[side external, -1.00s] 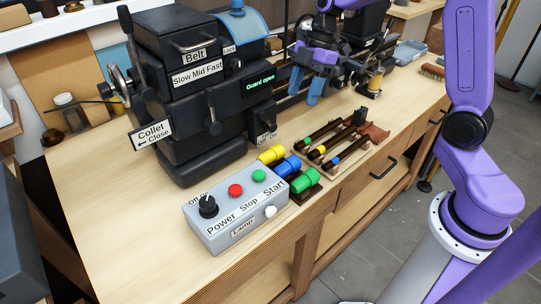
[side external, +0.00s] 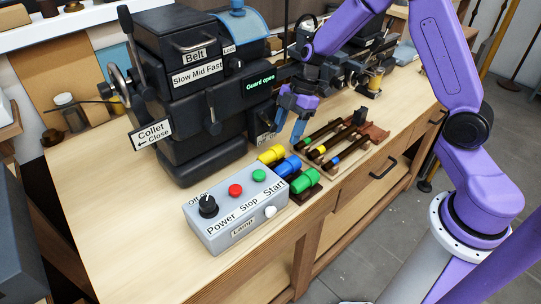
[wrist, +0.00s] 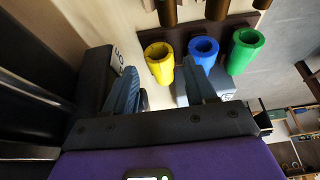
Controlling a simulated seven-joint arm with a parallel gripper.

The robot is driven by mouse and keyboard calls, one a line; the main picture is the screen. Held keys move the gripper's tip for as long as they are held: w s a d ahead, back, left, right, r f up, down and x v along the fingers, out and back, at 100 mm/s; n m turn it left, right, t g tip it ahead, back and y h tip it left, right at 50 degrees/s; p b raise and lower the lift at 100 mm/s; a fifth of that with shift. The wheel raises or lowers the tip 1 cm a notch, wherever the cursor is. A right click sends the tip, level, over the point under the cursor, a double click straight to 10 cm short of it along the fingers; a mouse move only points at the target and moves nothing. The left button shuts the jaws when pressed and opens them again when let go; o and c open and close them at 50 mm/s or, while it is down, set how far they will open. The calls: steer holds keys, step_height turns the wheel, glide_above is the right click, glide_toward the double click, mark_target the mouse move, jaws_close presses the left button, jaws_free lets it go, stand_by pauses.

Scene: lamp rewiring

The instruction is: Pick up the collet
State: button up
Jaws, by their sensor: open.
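Three hollow collets sit in a row on a dark rack: a yellow one (side external: 271,154), a blue one (side external: 289,165) and a green one (side external: 305,180). In the wrist view, the yellow (wrist: 159,60), blue (wrist: 203,51) and green (wrist: 245,48) collets show their open ends. My gripper (side external: 288,132) is open and empty, fingers pointing down, above and behind the yellow collet in the side view. In the wrist view, the yellow collet appears between my fingertips (wrist: 160,66), with the right finger partly in front of the blue one. I cannot tell the exact height gap.
The black lathe headstock (side external: 205,110), its display reading "Guard open", stands close to my gripper's left. A grey control box (side external: 236,215) is in front of the collets. A rack of dark rods with coloured bands (side external: 338,143) lies to the right. The bench's front left is clear.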

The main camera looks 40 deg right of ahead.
mark_target(281, 146)
steer(key=shift+x, duration=2.7)
steer(key=shift+w+a, duration=0.1)
steer(key=c, duration=0.8)
